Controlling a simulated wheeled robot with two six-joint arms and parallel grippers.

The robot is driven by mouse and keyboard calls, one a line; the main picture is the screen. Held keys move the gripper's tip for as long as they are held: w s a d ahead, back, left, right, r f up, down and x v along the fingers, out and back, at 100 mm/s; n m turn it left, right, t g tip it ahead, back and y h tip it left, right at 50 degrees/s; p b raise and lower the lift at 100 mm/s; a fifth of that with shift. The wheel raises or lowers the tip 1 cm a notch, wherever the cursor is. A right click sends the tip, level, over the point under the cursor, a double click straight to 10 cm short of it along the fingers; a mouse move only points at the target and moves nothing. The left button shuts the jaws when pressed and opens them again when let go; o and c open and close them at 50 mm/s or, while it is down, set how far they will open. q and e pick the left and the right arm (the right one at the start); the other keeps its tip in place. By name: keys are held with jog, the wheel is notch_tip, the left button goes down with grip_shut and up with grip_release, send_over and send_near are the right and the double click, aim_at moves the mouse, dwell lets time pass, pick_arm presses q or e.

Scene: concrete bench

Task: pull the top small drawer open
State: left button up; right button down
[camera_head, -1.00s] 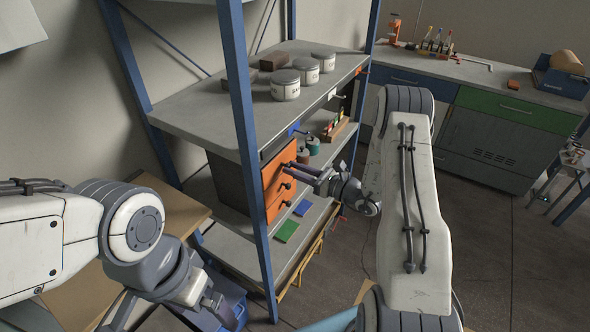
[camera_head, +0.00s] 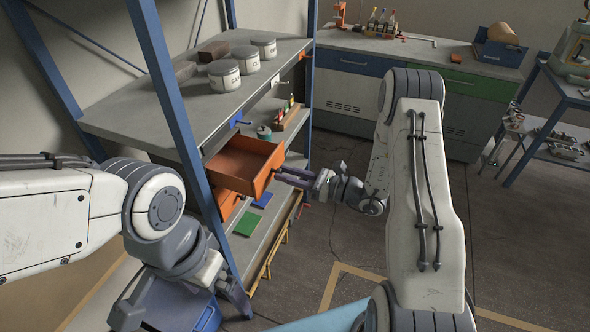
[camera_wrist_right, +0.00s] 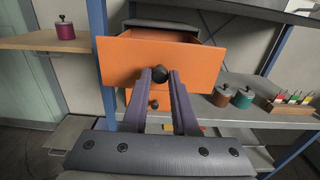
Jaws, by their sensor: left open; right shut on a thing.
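The top small drawer (camera_head: 243,164) is orange and stands well out from its cabinet in the blue-posted shelf, its empty inside showing. In the right wrist view its orange front (camera_wrist_right: 120,62) faces me. My right gripper (camera_head: 281,174) is shut on the drawer's dark round knob (camera_wrist_right: 160,74), with the knob between the fingertips. A lower orange drawer (camera_head: 228,204) is below it and looks closed; its knob (camera_wrist_right: 154,104) shows in the right wrist view. My left gripper (camera_head: 165,322) is open at the bottom left, away from the drawer, its fingertips partly cut off.
Grey tins (camera_head: 224,75) and dark blocks stand on the shelf top (camera_head: 180,110). A blue post (camera_head: 172,100) rises left of the drawer. A green mat (camera_head: 248,224) lies on the lower shelf. The floor (camera_head: 340,235) to the right is open.

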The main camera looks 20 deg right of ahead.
jog(key=shift+d, duration=0.15)
jog(key=c, duration=0.7)
grip_release()
jog(key=b+v, duration=0.2)
jog(key=v, duration=0.8)
jog(key=shift+s, duration=0.2)
